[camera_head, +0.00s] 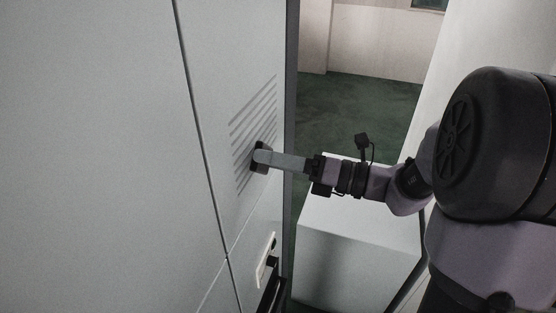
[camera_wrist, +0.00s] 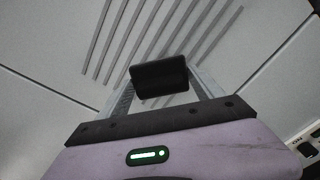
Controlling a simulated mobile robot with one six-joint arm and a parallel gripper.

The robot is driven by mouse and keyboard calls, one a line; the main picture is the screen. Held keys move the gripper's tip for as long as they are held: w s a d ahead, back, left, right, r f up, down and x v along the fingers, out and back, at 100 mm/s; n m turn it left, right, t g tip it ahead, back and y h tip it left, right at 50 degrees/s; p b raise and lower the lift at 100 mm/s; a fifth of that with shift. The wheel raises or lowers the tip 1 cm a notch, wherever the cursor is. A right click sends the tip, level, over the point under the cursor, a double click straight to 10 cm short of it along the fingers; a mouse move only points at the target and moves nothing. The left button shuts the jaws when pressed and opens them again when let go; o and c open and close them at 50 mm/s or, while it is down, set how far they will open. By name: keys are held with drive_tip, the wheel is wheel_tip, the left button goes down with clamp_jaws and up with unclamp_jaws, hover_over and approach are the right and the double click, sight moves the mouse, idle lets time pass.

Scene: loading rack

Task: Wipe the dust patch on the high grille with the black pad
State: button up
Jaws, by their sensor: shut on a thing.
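The grille (camera_head: 252,112) is a set of slanted grey slots on the pale upright panel, left of my arm in the head view. The slots of the grille (camera_wrist: 165,38) also fill the upper middle of the wrist view. My gripper (camera_head: 262,157) is shut on the black pad (camera_head: 259,164) at the lower part of the grille. The black pad (camera_wrist: 159,78) sits between the fingertips in the wrist view. It is at or very close to the panel; I cannot tell whether it touches. I cannot make out a dust patch; the pad may cover it.
A white box (camera_head: 358,238) stands on the floor below my forearm. A small white plate with dark parts (camera_head: 265,262) is on the panel below the grille. The panel's right edge (camera_head: 290,120) is close to my gripper. Green floor (camera_head: 350,110) lies open behind.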

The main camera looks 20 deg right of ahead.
drive_tip(key=shift+w+a, duration=0.45)
drive_tip(key=shift+a, duration=0.15)
drive_tip(key=w+d+p, duration=0.2)
drive_tip(key=w+d, duration=0.1)
drive_tip(key=shift+s+a, duration=1.5)
drive_tip(key=shift+a, duration=0.05)
drive_tip(key=shift+v, duration=2.9)
